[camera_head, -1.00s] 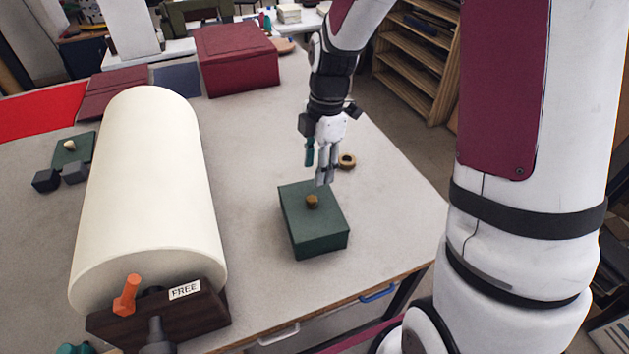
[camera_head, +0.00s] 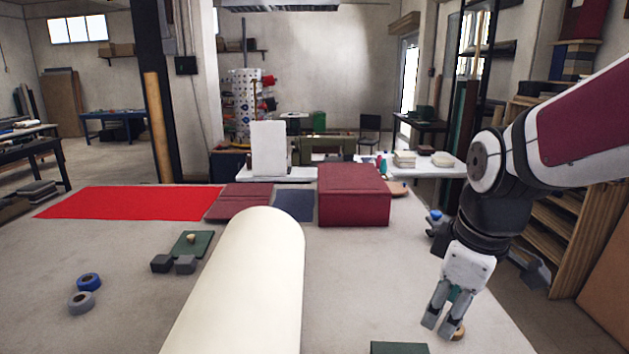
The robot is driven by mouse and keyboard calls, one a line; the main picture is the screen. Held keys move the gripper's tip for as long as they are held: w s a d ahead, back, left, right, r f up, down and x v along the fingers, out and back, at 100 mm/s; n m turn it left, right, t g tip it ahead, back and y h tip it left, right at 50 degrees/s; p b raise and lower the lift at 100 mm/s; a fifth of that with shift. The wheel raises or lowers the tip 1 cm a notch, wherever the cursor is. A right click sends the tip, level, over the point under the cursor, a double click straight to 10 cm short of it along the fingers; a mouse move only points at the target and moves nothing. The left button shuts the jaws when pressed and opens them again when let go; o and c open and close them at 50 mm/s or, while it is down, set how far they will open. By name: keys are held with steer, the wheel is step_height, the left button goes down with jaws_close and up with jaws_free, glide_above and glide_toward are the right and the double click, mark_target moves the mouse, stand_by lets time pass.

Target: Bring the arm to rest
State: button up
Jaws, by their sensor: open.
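My gripper (camera_head: 436,322) hangs at the right side of the table, its fingers pointing down and apart, with nothing seen between them. My arm comes in from the right edge and bends down at the wrist. The gripper is right of and above the dark green box (camera_head: 398,348), of which only the far edge shows at the bottom of the view. A tan ring (camera_head: 458,333) shows just behind the fingertips, partly hidden by them. I cannot tell whether they touch.
A large cream roll (camera_head: 250,280) fills the table's middle front. A maroon box (camera_head: 353,195) and red cloth (camera_head: 135,203) lie farther back. A green piece (camera_head: 192,244) with dark blocks and two tape rolls (camera_head: 84,292) are at left. Wooden shelves (camera_head: 550,225) stand beyond the table's right edge.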

steer(key=s+r+m+t+b, duration=0.1)
steer(key=s+r+m+t, duration=0.2)
steer(key=s+m, duration=0.7)
steer(key=shift+a+r, duration=0.3)
steer(key=shift+r, duration=0.6)
steer(key=shift+s, duration=0.1)
